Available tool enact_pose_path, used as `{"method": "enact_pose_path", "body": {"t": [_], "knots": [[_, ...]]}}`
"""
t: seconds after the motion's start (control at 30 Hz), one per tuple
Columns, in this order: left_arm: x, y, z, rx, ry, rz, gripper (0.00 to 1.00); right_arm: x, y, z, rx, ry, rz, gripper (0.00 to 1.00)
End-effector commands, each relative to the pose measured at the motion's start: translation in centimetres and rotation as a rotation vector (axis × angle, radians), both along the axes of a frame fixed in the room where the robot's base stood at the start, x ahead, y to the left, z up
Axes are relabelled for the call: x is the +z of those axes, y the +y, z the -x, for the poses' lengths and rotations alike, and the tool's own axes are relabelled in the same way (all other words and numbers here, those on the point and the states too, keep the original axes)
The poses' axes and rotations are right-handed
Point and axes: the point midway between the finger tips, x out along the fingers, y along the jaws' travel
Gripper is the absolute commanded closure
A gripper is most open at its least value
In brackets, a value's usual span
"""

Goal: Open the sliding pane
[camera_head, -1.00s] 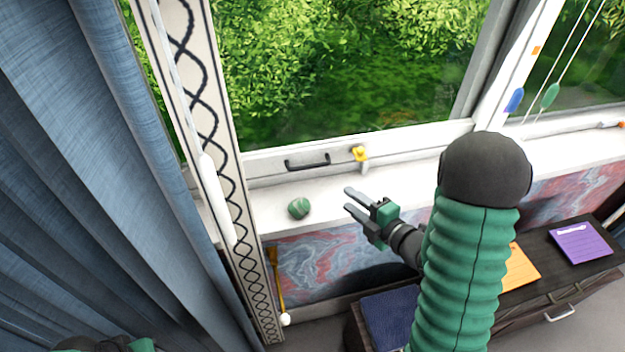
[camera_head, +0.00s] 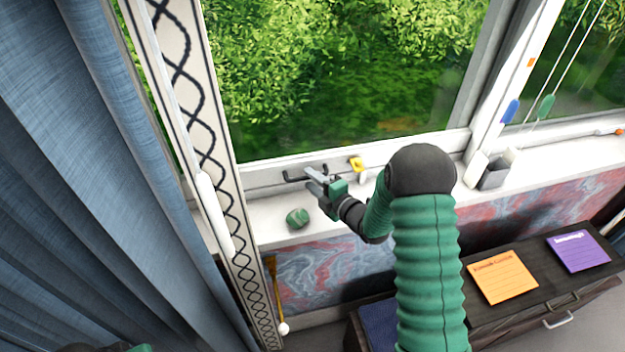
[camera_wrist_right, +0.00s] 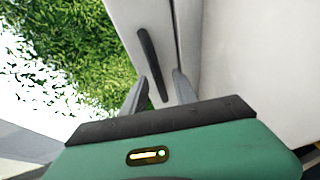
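The sliding pane (camera_head: 340,75) is a large window in a white frame with green foliage behind it. Its black bar handle (camera_head: 292,177) is on the bottom rail, and a yellow latch (camera_head: 356,164) sits to its right. My right gripper (camera_head: 310,178) is open at the right part of the handle. In the right wrist view the handle (camera_wrist_right: 152,62) runs toward the gap between the two grey fingertips (camera_wrist_right: 161,82), its lower end near them; I cannot tell whether they touch it. Of my left arm only a bit shows at the bottom left edge.
A green round object (camera_head: 297,218) lies on the white sill (camera_head: 262,222) just below the gripper. A blue curtain (camera_head: 95,190) and patterned strip (camera_head: 208,110) stand left. A dark grey cup (camera_head: 494,174) stands on the sill at right. A dark cabinet (camera_head: 530,262) is below.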

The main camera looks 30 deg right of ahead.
Motion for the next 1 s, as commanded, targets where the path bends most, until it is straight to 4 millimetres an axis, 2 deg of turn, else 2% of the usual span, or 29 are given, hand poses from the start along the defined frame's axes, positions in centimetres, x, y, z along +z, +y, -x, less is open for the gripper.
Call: {"method": "enact_pose_path", "body": {"t": [0.2,0.47,1.0], "knots": [[-0.01,-0.01,0.01,0.000,0.000,0.000,0.56,-0.02,0.02,-0.05,0.000,0.000,0.000,0.66],[-0.01,0.00,0.01,0.000,0.000,0.000,0.56,-0.02,0.05,-0.03,0.001,0.001,0.001,1.00],[-0.03,0.00,0.00,0.000,0.000,0.000,0.56,-0.22,0.11,0.06,0.002,0.005,-0.001,1.00]]}}
